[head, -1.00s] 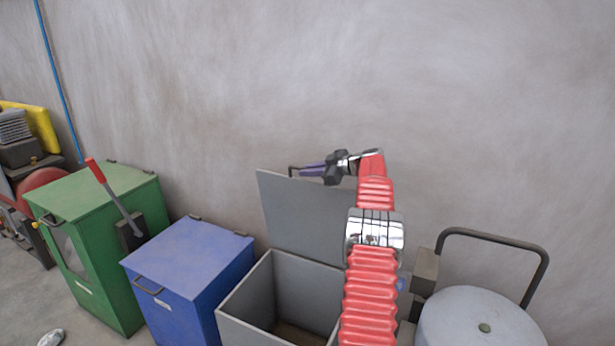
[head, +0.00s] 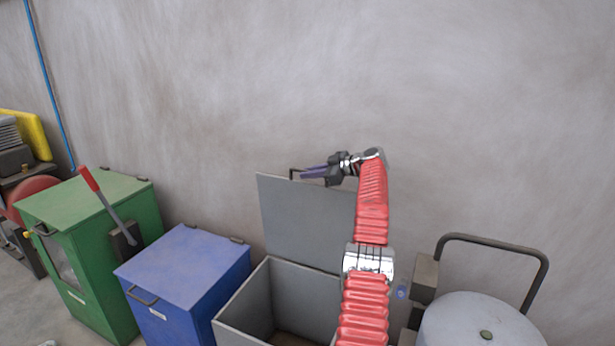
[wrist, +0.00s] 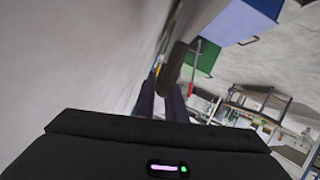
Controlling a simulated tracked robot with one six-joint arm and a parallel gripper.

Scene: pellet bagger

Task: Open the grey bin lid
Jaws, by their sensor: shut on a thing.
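The grey bin (head: 243,310) stands open against the wall, and its hollow inside shows from above. Its grey lid (head: 300,222) stands raised, about upright, along the bin's back edge. The lid's dark bar handle (head: 292,173) is at the lid's top edge. My gripper (head: 306,172) is at that top edge, shut on the handle, with its fingers pointing left. In the wrist view the fingers (wrist: 160,103) reach to a dark bar (wrist: 176,62). My arm hides the right part of the lid and bin.
A blue bin (head: 185,265) with its lid down stands left of the grey bin. Further left is a green cabinet (head: 95,250) with a red-gripped lever (head: 88,179). A grey round-topped drum (head: 480,322) and a dark tube frame (head: 495,240) stand right. The wall is close behind.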

